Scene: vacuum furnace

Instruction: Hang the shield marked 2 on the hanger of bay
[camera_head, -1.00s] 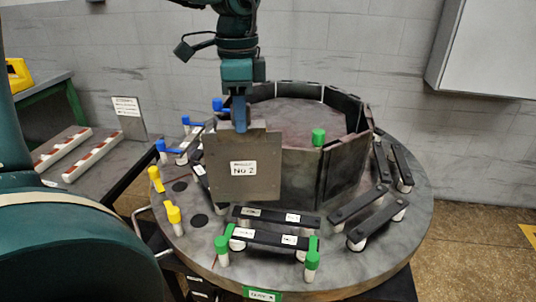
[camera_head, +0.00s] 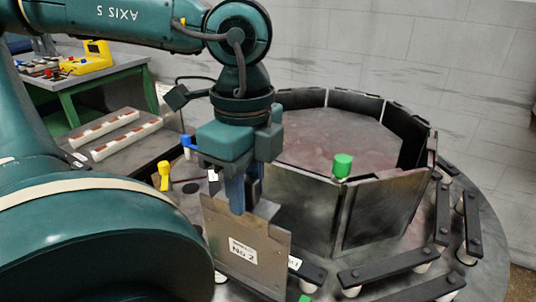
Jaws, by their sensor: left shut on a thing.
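The shield marked "No 2" (camera_head: 246,243) is a grey metal plate with a white label. My left gripper (camera_head: 238,205) is shut on its top edge and holds it, slightly tilted in the picture, in front of the ring of dark upright panels (camera_head: 303,212). The plate covers part of the round table. A green-topped peg (camera_head: 342,165) shows at the ring's near side. Black bars on white posts, one of them (camera_head: 385,266), lie around the table's front and right. I cannot tell which hanger is the bay's. My right gripper is not in view.
A yellow-topped post (camera_head: 164,176) and a blue-topped post (camera_head: 187,144) stand left of the ring. A side bench with white-and-red strips (camera_head: 127,139) is at the left. A green table (camera_head: 92,78) with a yellow device (camera_head: 92,57) stands behind it.

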